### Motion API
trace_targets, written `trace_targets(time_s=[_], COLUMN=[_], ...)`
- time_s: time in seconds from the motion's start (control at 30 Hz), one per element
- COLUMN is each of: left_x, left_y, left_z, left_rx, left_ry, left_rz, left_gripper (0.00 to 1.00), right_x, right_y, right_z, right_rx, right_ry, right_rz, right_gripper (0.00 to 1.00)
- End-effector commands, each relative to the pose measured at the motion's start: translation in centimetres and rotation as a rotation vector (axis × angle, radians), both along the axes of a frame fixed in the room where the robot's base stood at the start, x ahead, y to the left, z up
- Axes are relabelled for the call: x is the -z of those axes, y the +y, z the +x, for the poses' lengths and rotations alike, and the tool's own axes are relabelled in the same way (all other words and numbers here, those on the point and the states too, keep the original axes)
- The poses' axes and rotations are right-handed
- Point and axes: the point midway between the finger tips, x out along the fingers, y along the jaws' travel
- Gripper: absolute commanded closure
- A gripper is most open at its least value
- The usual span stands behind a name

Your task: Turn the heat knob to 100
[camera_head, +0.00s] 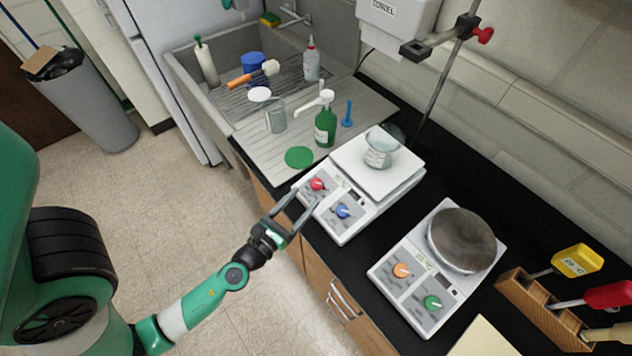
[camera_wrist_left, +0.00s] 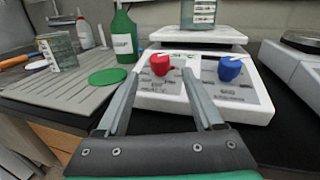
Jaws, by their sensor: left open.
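A white hot plate (camera_head: 346,222) with a square top has a red knob (camera_head: 317,184) and a blue knob (camera_head: 342,211) on its front panel. My left gripper (camera_head: 306,198) is open and empty just in front of this panel. In the left wrist view the red knob (camera_wrist_left: 160,64) appears between the fingertips, beyond them, and the blue knob (camera_wrist_left: 229,69) is right of the right finger. The fingers look apart from the red knob. The panel lettering is too small to read, so I cannot tell the dial reading. My right gripper is not in view.
A glass beaker (camera_head: 380,152) stands on the square top. A second device (camera_head: 415,289) with a round metal plate has orange and green knobs. Open floor lies before the counter.

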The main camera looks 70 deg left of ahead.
Motion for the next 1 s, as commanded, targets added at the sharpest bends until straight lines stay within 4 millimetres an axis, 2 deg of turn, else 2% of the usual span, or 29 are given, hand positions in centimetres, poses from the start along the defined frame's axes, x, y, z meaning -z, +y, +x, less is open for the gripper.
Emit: trace_targets(time_s=[0.03, 0.1, 0.3, 0.63, 0.67, 1.0], left_x=[-0.6, -0.5, -0.2, 0.0, -0.1, -0.1], left_y=[0.8, 1.6, 3.1, 3.5, 3.5, 3.5], left_z=[1.1, 2.4, 4.9, 5.5, 5.5, 5.5], left_rx=[-0.004, -0.001, 0.001, 0.001, 0.001, 0.001], left_ry=[-0.004, -0.002, -0.001, -0.001, -0.001, -0.001], left_rz=[0.003, 0.002, 0.0, -0.001, -0.001, 0.0], left_gripper=[0.31, 0.31, 0.31, 0.31, 0.35, 0.96], right_x=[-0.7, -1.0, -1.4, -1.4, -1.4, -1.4], right_y=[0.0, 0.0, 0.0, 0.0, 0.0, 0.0], right_z=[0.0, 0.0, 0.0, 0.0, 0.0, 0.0], right_rx=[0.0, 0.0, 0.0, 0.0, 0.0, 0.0], right_ry=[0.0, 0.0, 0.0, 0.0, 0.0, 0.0], right_rz=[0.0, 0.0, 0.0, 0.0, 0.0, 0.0], right_gripper=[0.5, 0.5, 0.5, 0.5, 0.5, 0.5])
